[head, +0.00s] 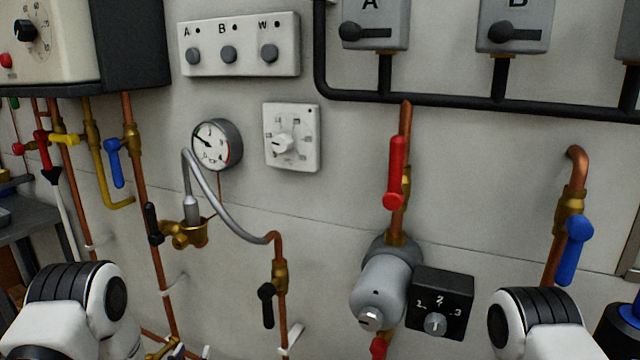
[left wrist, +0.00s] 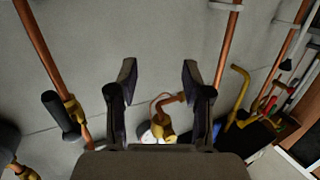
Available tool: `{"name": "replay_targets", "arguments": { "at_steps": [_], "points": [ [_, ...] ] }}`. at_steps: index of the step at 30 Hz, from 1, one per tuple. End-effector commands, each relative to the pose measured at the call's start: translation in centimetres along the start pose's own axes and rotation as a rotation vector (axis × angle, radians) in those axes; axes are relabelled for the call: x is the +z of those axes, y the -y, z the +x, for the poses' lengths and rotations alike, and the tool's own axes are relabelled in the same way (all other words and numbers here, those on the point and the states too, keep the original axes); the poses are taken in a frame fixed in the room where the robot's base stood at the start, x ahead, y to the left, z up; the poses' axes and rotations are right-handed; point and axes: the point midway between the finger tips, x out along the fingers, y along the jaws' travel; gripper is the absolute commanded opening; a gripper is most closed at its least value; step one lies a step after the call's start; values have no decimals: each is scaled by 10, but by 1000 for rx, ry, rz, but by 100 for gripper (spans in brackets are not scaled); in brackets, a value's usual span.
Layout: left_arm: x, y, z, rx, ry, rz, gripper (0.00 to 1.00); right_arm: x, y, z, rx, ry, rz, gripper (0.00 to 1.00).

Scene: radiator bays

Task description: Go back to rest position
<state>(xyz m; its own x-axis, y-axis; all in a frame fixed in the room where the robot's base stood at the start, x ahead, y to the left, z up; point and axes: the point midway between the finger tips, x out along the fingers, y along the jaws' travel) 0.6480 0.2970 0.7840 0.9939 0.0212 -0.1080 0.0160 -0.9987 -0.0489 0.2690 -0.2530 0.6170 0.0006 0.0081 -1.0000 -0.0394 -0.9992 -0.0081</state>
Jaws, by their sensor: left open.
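My left gripper (left wrist: 157,82) shows in the left wrist view with its two dark fingers spread apart. Nothing is between the fingertips; the grey wall lies beyond them, and a brass fitting (left wrist: 166,131) shows lower down between the fingers. In the head view my left arm (head: 75,305) is at the bottom left, and its gripper is mostly below the picture edge. My right arm (head: 540,320) is at the bottom right of the head view. My right gripper does not show.
The wall carries copper pipes, a red lever (head: 395,172), a blue lever (head: 573,250), a round gauge (head: 215,145), a white dial (head: 291,137), and a grey pump (head: 381,288) beside a black selector box (head: 440,303). A grey hose (head: 225,206) bows out. Pipes flank my left gripper.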

Motion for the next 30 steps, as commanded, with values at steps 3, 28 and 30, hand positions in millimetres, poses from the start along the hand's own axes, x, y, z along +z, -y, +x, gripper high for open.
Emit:
{"name": "replay_targets", "arguments": {
  "at_steps": [3,28,30],
  "points": [
    [71,-27,-76,46,379,-11,50,0,0,-25,0,1,0,40],
    [170,-44,-364,28,1466,-60,50,0,0,-34,0,1,0,40],
    [170,-44,-364,28,1465,-60,50,0,0,-34,0,1,0,40]
  ]
}}
